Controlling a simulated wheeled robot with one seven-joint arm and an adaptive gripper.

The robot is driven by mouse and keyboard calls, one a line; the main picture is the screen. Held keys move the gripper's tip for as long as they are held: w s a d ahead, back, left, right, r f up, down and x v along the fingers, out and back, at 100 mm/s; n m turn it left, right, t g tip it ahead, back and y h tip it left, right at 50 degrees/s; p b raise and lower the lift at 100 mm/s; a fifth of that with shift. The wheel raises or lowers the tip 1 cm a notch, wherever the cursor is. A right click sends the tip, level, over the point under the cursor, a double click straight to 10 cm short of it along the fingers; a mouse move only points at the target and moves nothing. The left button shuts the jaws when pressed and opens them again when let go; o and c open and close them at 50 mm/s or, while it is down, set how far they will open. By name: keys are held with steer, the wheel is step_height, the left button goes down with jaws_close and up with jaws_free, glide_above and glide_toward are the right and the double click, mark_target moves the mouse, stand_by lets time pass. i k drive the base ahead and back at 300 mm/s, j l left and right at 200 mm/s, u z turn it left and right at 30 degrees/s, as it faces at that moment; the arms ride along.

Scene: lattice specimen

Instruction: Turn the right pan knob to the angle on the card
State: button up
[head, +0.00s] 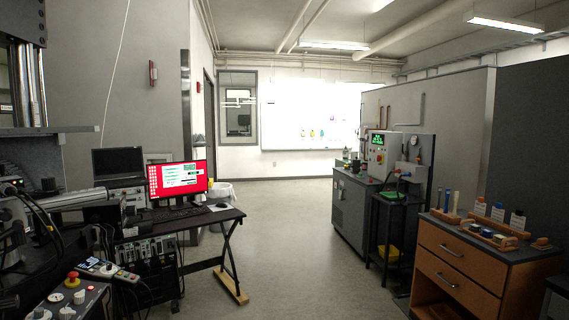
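My gripper is not in view. I cannot pick out the right pan knob or read any angle on a card from here. Several small pale knobs (67,312) sit on a control box (95,300) at the lower left, beside a red button (72,279). I cannot tell whether one of them is the pan knob.
A desk (190,221) with a red-screened monitor (178,179) stands at the left. A grey machine (352,208) and a dark stand (385,228) stand at the centre right. The floor (290,240) between them is clear back to the far wall.

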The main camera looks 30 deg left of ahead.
mark_target(49, 183)
steer(key=i+j+u, duration=0.1)
steer(key=i+u, duration=0.7)
steer(key=i+l+u, duration=0.15)
steer(key=i+u, duration=0.5)
steer(key=u, duration=0.15)
steer(key=i+l+u, duration=0.1)
steer(key=i+u, duration=0.2)
steer(key=u, duration=0.15)
steer(key=i+l+u, duration=0.2)
steer(key=u, duration=0.2)
steer(key=i+l+u, duration=0.2)
steer(key=u, duration=0.25)
steer(key=i+l+u, duration=0.15)
steer(key=l+u, duration=0.25)
